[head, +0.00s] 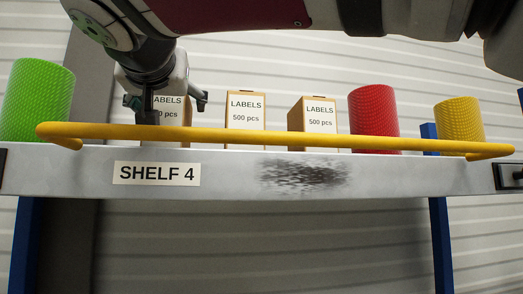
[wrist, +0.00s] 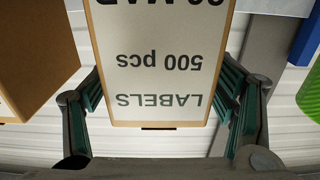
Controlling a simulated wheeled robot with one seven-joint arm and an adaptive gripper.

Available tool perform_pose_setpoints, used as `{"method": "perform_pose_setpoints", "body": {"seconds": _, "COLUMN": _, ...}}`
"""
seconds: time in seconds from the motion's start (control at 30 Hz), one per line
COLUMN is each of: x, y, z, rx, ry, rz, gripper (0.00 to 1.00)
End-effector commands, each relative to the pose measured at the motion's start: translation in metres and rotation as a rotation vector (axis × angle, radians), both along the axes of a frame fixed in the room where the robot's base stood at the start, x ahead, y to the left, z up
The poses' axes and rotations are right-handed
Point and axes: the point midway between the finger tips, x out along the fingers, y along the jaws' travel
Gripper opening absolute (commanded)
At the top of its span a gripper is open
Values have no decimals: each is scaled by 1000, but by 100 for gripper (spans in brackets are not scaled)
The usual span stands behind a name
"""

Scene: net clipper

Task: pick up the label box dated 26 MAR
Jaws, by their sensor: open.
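Three tan label boxes with white labels stand on the shelf behind a yellow rail: a left one (head: 172,118), a middle one (head: 245,111) and a right one (head: 313,115). My gripper (head: 168,101) is open at the top of the left box and hides part of it. In the wrist view this box (wrist: 157,60) appears upside down between my open fingers (wrist: 162,95), with gaps on both sides. Its label reads LABELS, 500 pcs and a date ending in MAR. The day number is cut by the frame edge. The other boxes' dates are hidden behind the rail.
The yellow rail (head: 270,136) runs along the front of the shelf (head: 230,165), marked SHELF 4. A green cylinder (head: 38,98) stands left of the boxes; red (head: 373,115) and yellow (head: 460,118) ones stand right. A neighbouring box (wrist: 35,50) is close in the wrist view.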

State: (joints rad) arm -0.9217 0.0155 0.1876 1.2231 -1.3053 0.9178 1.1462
Motion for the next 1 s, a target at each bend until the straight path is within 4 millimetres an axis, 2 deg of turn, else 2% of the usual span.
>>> {"method": "perform_pose_setpoints", "body": {"seconds": 0.13, "x": 11, "y": 2, "z": 0, "rx": 0, "ry": 0, "rz": -1, "gripper": 78}}
{"method": "perform_pose_setpoints", "body": {"seconds": 0.37, "x": 12, "y": 2, "z": 0, "rx": 0, "ry": 0, "rz": 0, "gripper": 78}}
{"method": "perform_pose_setpoints", "body": {"seconds": 0.63, "x": 12, "y": 2, "z": 0, "rx": 0, "ry": 0, "rz": 0, "gripper": 16}}
{"method": "perform_pose_setpoints", "body": {"seconds": 0.67, "x": 12, "y": 2, "z": 0, "rx": 1, "ry": 0, "rz": 0, "gripper": 14}}
{"method": "perform_pose_setpoints", "body": {"seconds": 1.0, "x": 11, "y": 2, "z": 6, "rx": 2, "ry": -1, "rz": 0, "gripper": 14}}
